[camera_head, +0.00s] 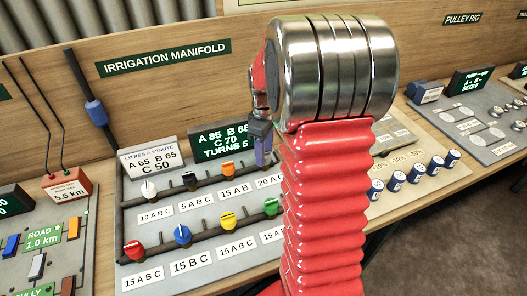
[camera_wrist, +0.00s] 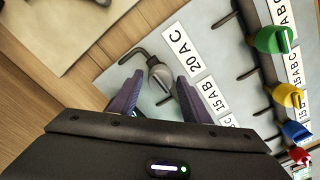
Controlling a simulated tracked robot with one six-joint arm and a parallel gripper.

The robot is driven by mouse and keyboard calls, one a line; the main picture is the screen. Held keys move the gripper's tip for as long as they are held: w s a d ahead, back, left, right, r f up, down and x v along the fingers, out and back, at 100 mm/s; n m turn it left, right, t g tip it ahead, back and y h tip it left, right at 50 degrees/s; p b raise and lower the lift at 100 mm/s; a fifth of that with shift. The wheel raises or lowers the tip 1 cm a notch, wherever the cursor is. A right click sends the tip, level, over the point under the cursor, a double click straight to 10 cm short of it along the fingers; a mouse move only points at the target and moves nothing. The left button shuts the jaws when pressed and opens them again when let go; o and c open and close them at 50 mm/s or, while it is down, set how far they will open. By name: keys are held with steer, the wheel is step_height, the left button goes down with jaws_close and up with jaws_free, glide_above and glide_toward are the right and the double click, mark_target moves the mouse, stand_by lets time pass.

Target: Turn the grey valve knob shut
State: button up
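The grey valve knob (camera_wrist: 159,73) shows in the wrist view beside the label "20 A C" (camera_wrist: 184,47), with a bent dark pipe running from it. My gripper (camera_wrist: 159,82) is open, with one purple finger on each side of the knob and visible gaps between. The knob looks to lie between or just beyond the fingertips; the exact depth I cannot tell. In the head view, my gripper (camera_head: 264,148) shows only in part at the right end of the upper knob row, and my arm hides the grey knob.
The irrigation panel (camera_head: 160,270) also has white (camera_head: 149,190), black (camera_head: 189,180) and orange (camera_head: 227,169) knobs above, and red (camera_head: 134,250), blue (camera_head: 182,236), yellow (camera_head: 228,220) and green (camera_head: 271,207) knobs below. Display boards (camera_head: 222,143) stand behind.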

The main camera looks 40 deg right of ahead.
steer(key=c, duration=0.7)
steer(key=shift+a, duration=0.15)
steer(key=shift+c, duration=0.7)
